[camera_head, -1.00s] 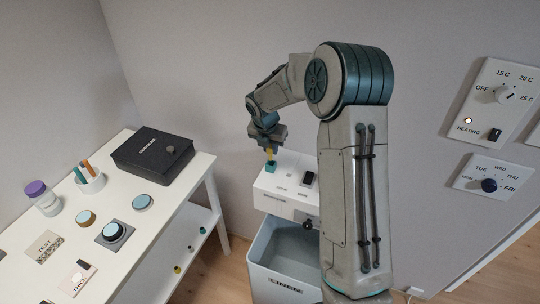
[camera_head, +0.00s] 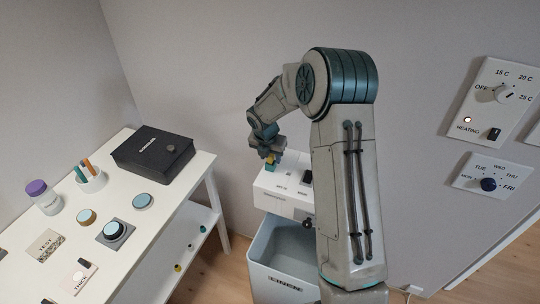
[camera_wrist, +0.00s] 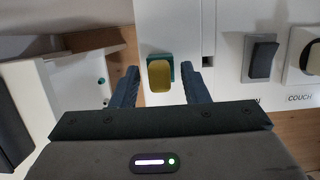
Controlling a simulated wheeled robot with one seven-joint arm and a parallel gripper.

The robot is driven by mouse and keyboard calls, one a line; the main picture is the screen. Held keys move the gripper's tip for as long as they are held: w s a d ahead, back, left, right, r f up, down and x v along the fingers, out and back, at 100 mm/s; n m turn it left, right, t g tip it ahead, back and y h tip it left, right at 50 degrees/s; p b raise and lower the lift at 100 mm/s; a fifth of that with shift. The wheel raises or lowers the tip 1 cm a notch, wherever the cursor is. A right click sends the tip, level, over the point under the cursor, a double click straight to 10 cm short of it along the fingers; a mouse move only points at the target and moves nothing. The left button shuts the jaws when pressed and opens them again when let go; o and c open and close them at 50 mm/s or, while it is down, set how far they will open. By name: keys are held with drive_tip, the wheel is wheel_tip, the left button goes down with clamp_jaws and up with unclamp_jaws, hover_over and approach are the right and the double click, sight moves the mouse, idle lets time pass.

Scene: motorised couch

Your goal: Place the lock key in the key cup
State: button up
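The lock key looks to be the yellow piece (camera_wrist: 160,74) in the wrist view. It is at a teal holder (camera_wrist: 177,70) by the edge of a white control box (camera_head: 283,190). My gripper (camera_wrist: 159,80) is open, with its dark fingers on either side of the yellow piece and a visible gap on each side. In the head view my gripper (camera_head: 270,153) is over the left end of the box and partly hides the piece. A white cup (camera_head: 92,182) with several coloured sticks stands on the white table; I cannot tell if it is the key cup.
The white table (camera_head: 160,220) holds a black box (camera_head: 153,152), a purple-lidded jar (camera_head: 43,198) and several round knobs. A grey bin (camera_head: 283,256) is below the control box. Wall panels are at right.

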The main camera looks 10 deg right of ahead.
drive_tip(key=s+r+m, duration=0.3)
drive_tip(key=s+r, duration=0.2)
drive_tip(key=r, duration=0.3)
drive_tip(key=s+r+m, duration=0.4)
drive_tip(key=s+r, duration=0.1)
drive_tip(key=r, duration=0.4)
drive_tip(key=s+r+m+y, duration=0.1)
drive_tip(key=s+m, duration=2.1)
drive_tip(key=s, duration=0.1)
drive_tip(key=shift+s+r+t+y, duration=0.3)
drive_tip(key=shift+s+r+y, duration=0.05)
drive_tip(key=shift+s+y, duration=0.05)
